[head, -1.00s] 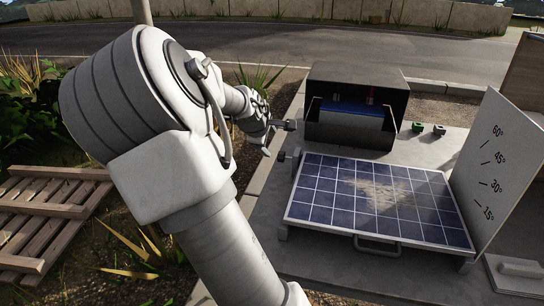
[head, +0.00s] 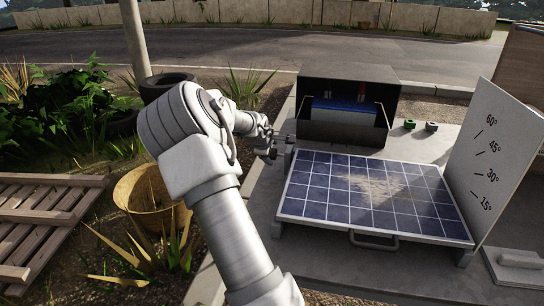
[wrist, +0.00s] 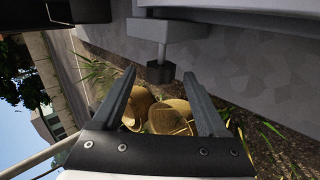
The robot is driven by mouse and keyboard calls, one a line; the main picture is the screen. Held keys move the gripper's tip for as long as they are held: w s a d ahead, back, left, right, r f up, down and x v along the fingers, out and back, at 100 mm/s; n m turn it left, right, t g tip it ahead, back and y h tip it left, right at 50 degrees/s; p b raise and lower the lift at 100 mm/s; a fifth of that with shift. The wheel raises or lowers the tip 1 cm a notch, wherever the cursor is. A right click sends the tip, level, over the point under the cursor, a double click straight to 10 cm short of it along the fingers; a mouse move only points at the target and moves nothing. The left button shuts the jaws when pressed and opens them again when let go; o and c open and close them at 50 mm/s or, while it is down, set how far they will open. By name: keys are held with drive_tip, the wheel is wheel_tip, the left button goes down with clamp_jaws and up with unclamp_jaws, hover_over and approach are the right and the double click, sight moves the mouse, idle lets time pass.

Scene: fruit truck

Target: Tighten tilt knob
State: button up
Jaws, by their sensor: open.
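The tilt knob is a small dark block (wrist: 160,73) on a thin shaft, seen in the wrist view, coming out of a grey bracket (wrist: 167,38). My gripper (wrist: 159,80) is open and empty. Its two dark fingers point toward the knob, one on each side of its line, with the knob near the level of the fingertips. I cannot tell whether the knob is fully between them. In the head view my gripper (head: 270,142) is at the left edge of the solar panel (head: 372,196), by its far left corner. The panel lies at a low tilt.
A white angle board (head: 500,150) marked 15° to 60° stands right of the panel. An open dark box with a blue battery (head: 343,108) is behind it. Green and grey terminals (head: 410,124) sit at its right. A basket (head: 150,197) and wooden pallet (head: 45,225) are at left.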

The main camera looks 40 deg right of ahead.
drive_tip(key=shift+x, duration=0.85)
drive_tip(key=shift+c, duration=0.3)
clamp_jaws()
